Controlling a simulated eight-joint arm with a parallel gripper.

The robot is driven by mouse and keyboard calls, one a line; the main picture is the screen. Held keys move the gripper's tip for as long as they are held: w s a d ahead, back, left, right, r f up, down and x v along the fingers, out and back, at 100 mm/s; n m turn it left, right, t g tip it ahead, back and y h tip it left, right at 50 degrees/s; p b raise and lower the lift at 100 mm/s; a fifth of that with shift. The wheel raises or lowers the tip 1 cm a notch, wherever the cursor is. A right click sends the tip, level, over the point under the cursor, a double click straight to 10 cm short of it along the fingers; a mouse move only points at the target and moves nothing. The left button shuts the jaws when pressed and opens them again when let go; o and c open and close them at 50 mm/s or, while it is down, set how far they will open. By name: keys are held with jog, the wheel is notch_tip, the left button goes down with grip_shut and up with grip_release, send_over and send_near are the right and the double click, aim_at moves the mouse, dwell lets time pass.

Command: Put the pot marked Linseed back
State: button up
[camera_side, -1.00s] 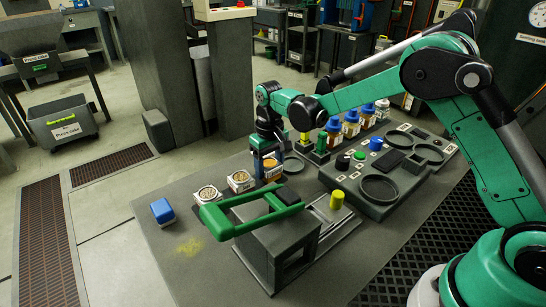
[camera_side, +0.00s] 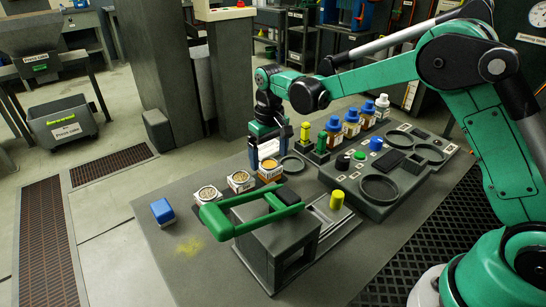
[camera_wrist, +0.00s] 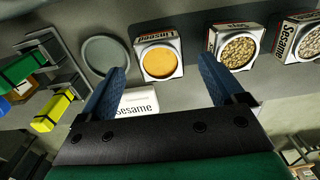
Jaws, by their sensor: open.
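The pot marked Linseed (camera_wrist: 160,62), a square white-sided pot with orange contents, stands upright on the bench; its lettering appears upside down in the wrist view. It also shows in the side view (camera_side: 271,170) at the right end of a short row of pots. My gripper (camera_side: 267,168) is open, with its blue fingers above and behind this pot. In the wrist view, the gripper's fingertips (camera_wrist: 162,65) are spread wide with the pot beyond the gap, apart from both. A round grey dish or recess (camera_wrist: 105,56) lies beside the pot.
Two seed-filled pots (camera_wrist: 239,46) (camera_wrist: 301,38) stand alongside, the outer marked Sesame. A white piece reading Sesame (camera_wrist: 130,103) shows between my fingers. A green handle frame (camera_side: 250,209), blue block (camera_side: 162,212) and blue-capped bottles (camera_side: 351,123) are nearby.

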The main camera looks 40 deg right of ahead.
aim_at(270, 163)
jog(key=s+r+t, duration=0.3)
jog(key=s+r, duration=0.4)
jog(key=r, duration=0.6)
jog(key=s+d+f+t, duration=0.1)
jog(key=s+f+t, duration=0.3)
jog(key=s, duration=0.5)
jog(key=shift+d, duration=0.3)
dwell(0.3)
